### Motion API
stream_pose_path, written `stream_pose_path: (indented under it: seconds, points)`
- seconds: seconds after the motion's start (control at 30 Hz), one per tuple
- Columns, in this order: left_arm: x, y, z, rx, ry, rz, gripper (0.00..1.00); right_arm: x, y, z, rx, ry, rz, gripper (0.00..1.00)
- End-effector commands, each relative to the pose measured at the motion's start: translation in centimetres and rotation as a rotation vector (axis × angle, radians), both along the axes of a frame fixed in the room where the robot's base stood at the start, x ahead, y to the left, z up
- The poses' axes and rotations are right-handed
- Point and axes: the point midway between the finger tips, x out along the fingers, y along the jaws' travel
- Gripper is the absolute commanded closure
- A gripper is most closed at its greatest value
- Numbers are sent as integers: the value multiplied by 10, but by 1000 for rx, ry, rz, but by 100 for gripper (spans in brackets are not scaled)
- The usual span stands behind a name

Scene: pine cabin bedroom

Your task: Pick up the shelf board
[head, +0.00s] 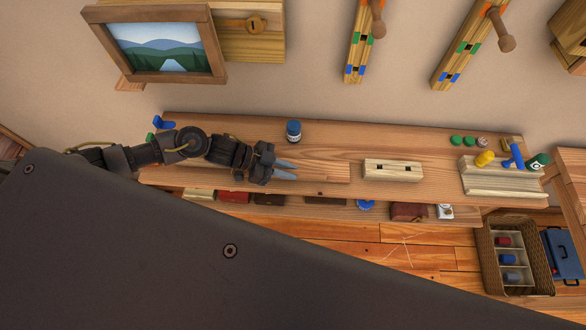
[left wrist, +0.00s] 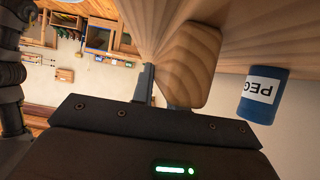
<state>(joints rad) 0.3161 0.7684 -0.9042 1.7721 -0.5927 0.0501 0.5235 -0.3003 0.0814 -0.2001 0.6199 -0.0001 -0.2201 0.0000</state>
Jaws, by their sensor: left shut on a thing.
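The shelf board (head: 325,172) is a flat light-wood plank lying along the workbench (head: 240,135), or just above it; I cannot tell which. My left gripper (head: 285,169) is at the board's left end and shut on it. In the left wrist view the board (left wrist: 195,65) shows large, with a rounded end and wood grain, beside a grey finger (left wrist: 145,85). The other finger is mostly hidden there. My right gripper is in neither view.
A blue jar (head: 293,131) stands just behind the gripper; its "PEG" label shows in the wrist view (left wrist: 263,95). A slotted wooden block (head: 393,170) is right of the board. Wall rails (head: 362,40) hold pegs. A basket (head: 489,255) stands on the floor.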

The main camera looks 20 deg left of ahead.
Motion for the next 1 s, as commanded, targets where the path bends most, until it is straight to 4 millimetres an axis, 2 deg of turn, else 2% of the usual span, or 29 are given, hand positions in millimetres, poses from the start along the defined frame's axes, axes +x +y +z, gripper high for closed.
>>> stream_pose_path:
  seconds: [0.37,0.47,0.6,0.87,1.0]
  points:
    - [0,0,4,-2,-2,-1,100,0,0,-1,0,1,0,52]
    - [1,0,10,-1,-4,0,100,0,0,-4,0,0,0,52]
    - [1,0,30,-2,-8,-2,100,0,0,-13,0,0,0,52]
    - [-49,-8,88,-2,-4,-6,100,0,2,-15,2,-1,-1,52]
    - [-83,-14,104,-2,0,-3,100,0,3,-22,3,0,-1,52]
